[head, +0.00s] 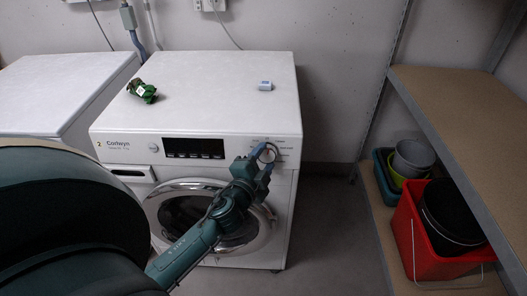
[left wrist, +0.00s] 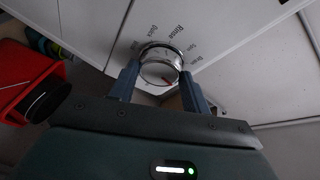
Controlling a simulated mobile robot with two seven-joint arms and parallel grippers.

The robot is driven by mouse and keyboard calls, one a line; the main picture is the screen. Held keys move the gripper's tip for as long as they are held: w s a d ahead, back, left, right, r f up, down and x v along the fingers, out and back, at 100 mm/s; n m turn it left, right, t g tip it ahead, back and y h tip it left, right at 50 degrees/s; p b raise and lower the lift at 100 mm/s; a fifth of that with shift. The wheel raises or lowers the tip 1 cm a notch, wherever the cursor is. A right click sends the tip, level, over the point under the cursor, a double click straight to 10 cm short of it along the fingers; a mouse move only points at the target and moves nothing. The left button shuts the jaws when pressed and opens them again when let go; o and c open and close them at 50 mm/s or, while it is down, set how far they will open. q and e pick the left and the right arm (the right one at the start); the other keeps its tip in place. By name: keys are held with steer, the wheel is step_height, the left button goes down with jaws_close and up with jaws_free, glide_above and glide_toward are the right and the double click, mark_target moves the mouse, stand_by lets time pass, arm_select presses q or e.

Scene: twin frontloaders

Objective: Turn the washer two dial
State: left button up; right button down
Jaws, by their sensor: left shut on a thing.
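The washer (head: 130,153) marked with a yellow 2 stands in the middle of the head view, its round door (head: 255,240) shut. Its silver dial (head: 267,153) sits at the right of the front panel. It also shows in the left wrist view (left wrist: 160,67), with a red mark at its lower right and words such as Rinse and Quick around it. My left gripper (head: 261,160) is shut on the dial, with one finger on each side of it in the left wrist view (left wrist: 160,80). My right gripper is not in view.
A green object (head: 142,91) and a small blue-white item (head: 265,86) lie on the washer top. Another white machine (head: 60,85) stands at left. Floor between is clear.

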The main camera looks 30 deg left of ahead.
arm_select(q)
steer(key=shift+r+m+p, duration=0.4)
steer(key=shift+p, duration=0.25)
steer(key=m+g+p, duration=0.1)
steer(key=m+p, duration=0.1)
steer(key=p, duration=0.2)
steer(key=shift+h, duration=0.3)
steer(key=shift+f+m+g+p, duration=0.2)
steer(key=shift+m+g+p, duration=0.2)
steer(key=shift+m+p, duration=0.35)
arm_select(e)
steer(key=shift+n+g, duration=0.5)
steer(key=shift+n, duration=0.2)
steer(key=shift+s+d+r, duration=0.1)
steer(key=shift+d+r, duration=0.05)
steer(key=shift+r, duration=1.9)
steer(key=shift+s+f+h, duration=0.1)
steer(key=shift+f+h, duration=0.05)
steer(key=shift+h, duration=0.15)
arm_select(q)
steer(key=o, duration=1)
steer(key=b+v, duration=0.1)
steer(key=v, duration=1.2)
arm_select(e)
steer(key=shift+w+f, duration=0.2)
